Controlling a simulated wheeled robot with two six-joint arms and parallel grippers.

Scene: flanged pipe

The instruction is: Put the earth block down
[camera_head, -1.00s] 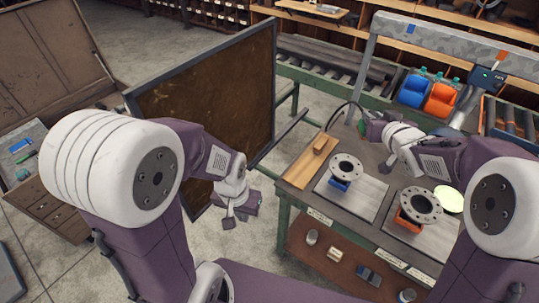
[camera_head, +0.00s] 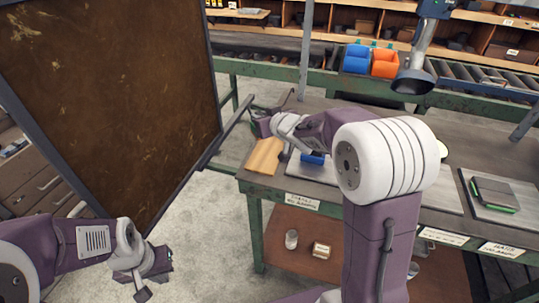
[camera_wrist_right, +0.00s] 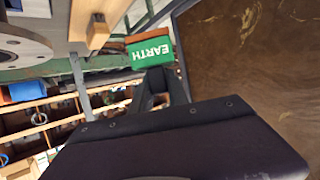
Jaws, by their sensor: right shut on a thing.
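The earth block (camera_wrist_right: 151,52) is green with white EARTH lettering and a red-brown edge; it shows in the right wrist view. My right gripper (camera_wrist_right: 160,85) is shut on it, at the tips of its dark fingers. In the head view my right gripper (camera_head: 260,122) is over the far left corner of the table, beyond the wooden board (camera_head: 264,156); the block is hard to make out there. My left gripper (camera_head: 150,277) hangs low at the left, away from the table, and its jaws are too unclear to read.
The workbench (camera_head: 455,160) carries a blue holder (camera_head: 313,158), partly hidden by my right arm, and a dark plate on a green base (camera_head: 494,193). A wooden piece (camera_wrist_right: 97,32) shows in the right wrist view. A large brown panel (camera_head: 110,90) stands left of the bench.

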